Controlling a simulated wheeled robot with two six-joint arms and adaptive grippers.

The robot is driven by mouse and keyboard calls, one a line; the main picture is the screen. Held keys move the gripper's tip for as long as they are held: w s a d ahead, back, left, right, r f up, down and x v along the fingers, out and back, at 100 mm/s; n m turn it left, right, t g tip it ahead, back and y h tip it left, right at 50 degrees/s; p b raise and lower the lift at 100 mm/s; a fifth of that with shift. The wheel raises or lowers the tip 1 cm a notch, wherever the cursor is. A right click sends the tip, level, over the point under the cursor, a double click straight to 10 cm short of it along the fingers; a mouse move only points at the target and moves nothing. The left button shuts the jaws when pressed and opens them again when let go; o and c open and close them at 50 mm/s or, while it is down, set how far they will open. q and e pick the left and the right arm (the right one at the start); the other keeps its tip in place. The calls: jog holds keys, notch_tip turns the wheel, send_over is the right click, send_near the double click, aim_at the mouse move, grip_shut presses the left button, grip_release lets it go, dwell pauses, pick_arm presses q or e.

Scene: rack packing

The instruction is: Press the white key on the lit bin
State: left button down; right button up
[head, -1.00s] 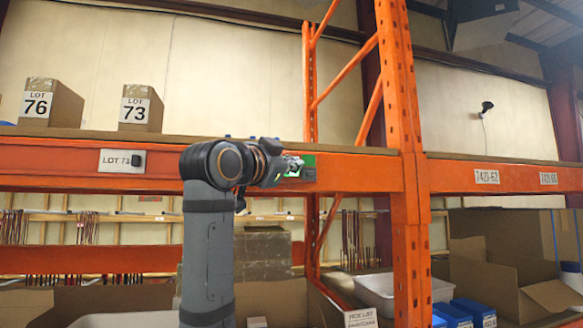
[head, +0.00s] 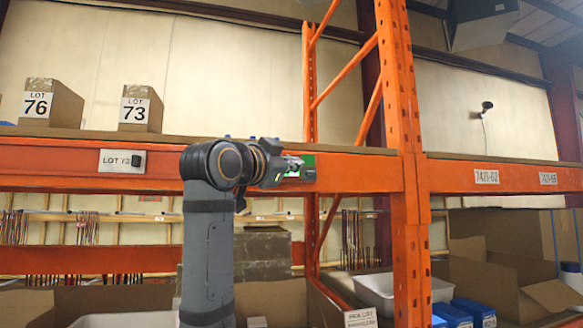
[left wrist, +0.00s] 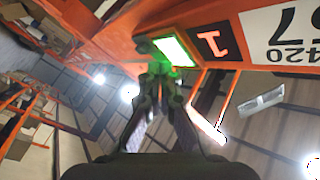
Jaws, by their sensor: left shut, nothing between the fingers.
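A pick module with a green glow (head: 309,161) is on the orange shelf beam, left of the upright post. In the left wrist view the left gripper's tips (left wrist: 160,68) meet just beside the lit key's lower edge. Whether they touch it I cannot tell. My right gripper is not in view.
The orange beam (head: 60,158) runs across the front, with a LOT 73 label (head: 121,161) on it. Boxes marked 76 (head: 66,103) and 73 (head: 151,110) stand above. The orange upright (head: 408,200) is close right of the module. Blue bins (head: 470,308) and cartons sit below right.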

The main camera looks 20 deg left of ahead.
pick_arm(q)
jog(key=shift+w+a, duration=0.1)
jog(key=shift+w+a, duration=0.15)
jog(key=shift+w, duration=0.1)
jog(key=shift+w+a, duration=0.25)
jog(key=shift+w, duration=0.1)
dwell(0.8)
jog(key=shift+s+d, duration=0.1)
jog(key=shift+s+d+b, duration=0.4)
jog(key=shift+s, duration=0.15)
jog(key=s+d, duration=0.1)
jog(key=s+d+b, duration=0.1)
jog(key=s+b, duration=0.1)
jog(key=s, duration=0.1)
jog(key=shift+s+d, duration=0.1)
jog(key=shift+d, duration=0.3)
